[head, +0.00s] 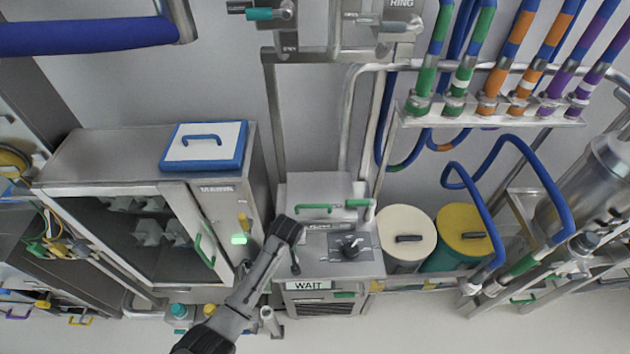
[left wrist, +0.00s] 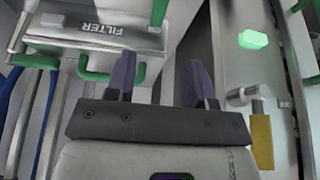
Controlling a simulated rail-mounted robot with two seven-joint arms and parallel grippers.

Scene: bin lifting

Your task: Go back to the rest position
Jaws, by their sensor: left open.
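My left arm reaches up from the bottom of the head view, and its dark end (head: 287,232) is between the steel cabinet and the machine with the WAIT sign. The fingers cannot be made out there. In the left wrist view my left gripper (left wrist: 158,82) has two purple fingers set wide apart. Nothing is between them. The box marked FILTER (left wrist: 95,30) with green handles is to the left of the fingers. My right gripper is not in view.
The steel cabinet (head: 120,158) carries a blue-edged white lid (head: 205,150). Its green light (left wrist: 253,40) and yellow handle (left wrist: 262,140) are right of the fingers. A cream-lidded bin (head: 405,222) and yellow-lidded bin (head: 462,222) stand right of the WAIT machine (head: 340,255).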

